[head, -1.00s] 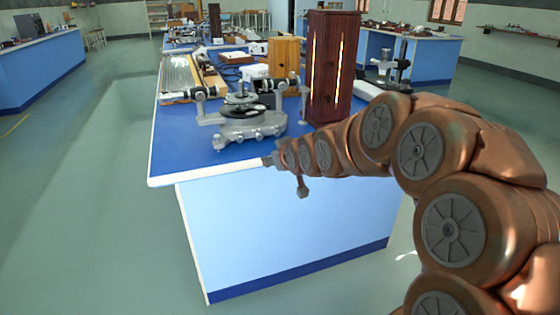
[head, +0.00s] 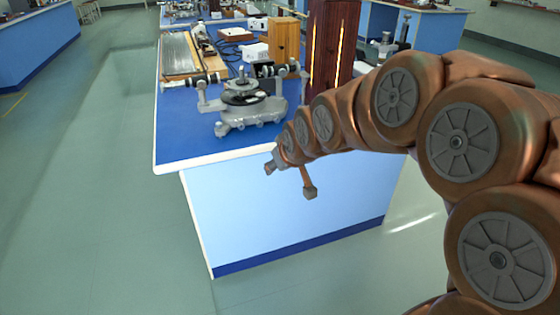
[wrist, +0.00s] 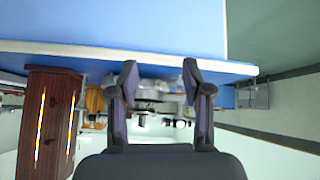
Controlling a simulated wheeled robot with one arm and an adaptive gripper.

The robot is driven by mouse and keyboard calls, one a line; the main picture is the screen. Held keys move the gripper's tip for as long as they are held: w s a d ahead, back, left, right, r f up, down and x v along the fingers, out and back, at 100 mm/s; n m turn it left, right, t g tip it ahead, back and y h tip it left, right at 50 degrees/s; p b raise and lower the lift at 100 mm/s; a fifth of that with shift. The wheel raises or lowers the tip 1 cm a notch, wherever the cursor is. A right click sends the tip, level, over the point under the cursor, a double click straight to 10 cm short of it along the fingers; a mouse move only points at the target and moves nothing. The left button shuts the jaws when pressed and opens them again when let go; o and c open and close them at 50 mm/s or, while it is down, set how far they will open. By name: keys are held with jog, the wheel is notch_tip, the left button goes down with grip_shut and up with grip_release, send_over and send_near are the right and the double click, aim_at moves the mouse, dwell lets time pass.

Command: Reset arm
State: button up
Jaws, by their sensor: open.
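My copper arm reaches in from the right in the head view, its end just in front of the near edge of a blue bench (head: 185,130). My gripper (head: 270,168) is small there, and its fingers are hard to make out. In the wrist view my gripper (wrist: 160,72) is open, its two dark fingers apart with nothing held between them. That view looks upside down, with the bench's white edge (wrist: 60,48) running across beyond the fingers. A grey spectrometer (head: 250,105) stands on the bench beyond my gripper, apart from it.
A tall dark wooden lamp box (head: 330,60) with bright slits stands right of the spectrometer, partly behind my arm. A lighter wooden box (head: 284,40) and a ribbed glass-like panel (head: 180,55) stand farther back. Open floor (head: 90,200) lies to the left.

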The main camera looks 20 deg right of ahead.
jog(key=s+a+f+m+g, duration=0.15)
jog(key=s+g, duration=0.25)
jog(key=s, duration=0.8)
jog(key=s+a+f+g, duration=0.1)
jog(key=s+f+g, duration=0.2)
jog(key=s, duration=0.9)
jog(key=s+a+f+m+g, duration=0.15)
jog(key=s+g, duration=0.25)
jog(key=s, duration=0.8)
notch_tip(320, 180, up, 16)
jog(key=w+t+p, duration=0.1)
jog(key=p, duration=1.4)
jog(key=shift+d+r+n, duration=0.25)
jog(key=shift+d+n, duration=0.1)
jog(key=shift+n, duration=0.05)
